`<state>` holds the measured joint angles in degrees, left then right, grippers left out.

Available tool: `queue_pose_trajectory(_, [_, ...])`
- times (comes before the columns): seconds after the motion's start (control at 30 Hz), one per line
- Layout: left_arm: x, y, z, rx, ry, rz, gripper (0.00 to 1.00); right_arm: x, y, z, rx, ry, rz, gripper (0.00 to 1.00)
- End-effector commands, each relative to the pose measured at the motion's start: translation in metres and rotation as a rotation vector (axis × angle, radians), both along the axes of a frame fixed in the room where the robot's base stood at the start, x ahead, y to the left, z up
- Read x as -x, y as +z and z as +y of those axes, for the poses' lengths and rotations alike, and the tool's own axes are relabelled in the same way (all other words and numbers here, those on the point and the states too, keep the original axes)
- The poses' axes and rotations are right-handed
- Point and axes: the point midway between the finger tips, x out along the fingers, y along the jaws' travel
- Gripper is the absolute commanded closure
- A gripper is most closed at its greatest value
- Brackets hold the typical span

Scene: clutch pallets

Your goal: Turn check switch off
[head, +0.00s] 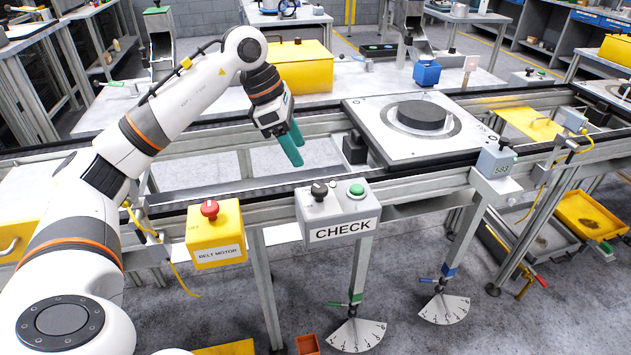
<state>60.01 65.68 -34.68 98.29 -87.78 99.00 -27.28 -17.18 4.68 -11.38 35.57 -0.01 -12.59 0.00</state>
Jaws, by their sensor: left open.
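The check box (312,210) is a grey box labelled CHECK, fixed to the front rail of the conveyor in the middle of the head view. On its top are a black rotary switch (318,191) at the left and a green push button (357,190) at the right. My left gripper (295,147) has teal fingers that point down. It is open and empty, above and slightly left of the black switch and apart from it. Which position the switch is in is too small to tell. My right gripper is not in view.
A yellow belt motor box (217,240) with a red button (209,209) stands left of the check box. A pallet (385,150) with a black disc (422,115) sits on the conveyor at the right. Another grey box (497,160) with a black knob is farther right.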

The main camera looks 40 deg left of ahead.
Motion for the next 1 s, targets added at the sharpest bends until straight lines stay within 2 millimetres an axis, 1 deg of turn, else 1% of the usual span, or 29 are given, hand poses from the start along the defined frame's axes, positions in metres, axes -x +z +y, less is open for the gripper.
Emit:
queue_pose_trajectory(0.03, [-0.001, -0.01, -0.004, 0.0, -0.003, 0.005, 0.45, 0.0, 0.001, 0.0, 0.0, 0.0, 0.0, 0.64])
queue_pose_trajectory(0.3, [-0.013, -0.06, -0.022, 0.003, -0.004, 0.005, 0.45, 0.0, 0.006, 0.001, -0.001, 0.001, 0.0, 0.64])
queue_pose_trajectory(0.4, [-0.017, -0.074, -0.027, 0.003, -0.003, 0.003, 0.45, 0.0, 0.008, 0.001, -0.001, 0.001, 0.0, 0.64])
queue_pose_trajectory(0.5, [-0.02, -0.085, -0.031, 0.005, -0.003, 0.002, 0.45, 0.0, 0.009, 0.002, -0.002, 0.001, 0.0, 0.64])
queue_pose_trajectory(0.67, [-0.022, -0.093, -0.033, 0.005, -0.002, 0.0, 0.45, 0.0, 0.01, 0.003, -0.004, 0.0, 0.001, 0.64])
queue_pose_trajectory(0.93, [-0.022, -0.094, -0.034, 0.004, -0.002, -0.001, 0.45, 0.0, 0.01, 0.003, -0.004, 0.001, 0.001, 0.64])
queue_pose_trajectory(1.0, [-0.022, -0.094, -0.034, 0.004, -0.002, -0.001, 0.56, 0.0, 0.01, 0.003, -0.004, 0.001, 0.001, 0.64])
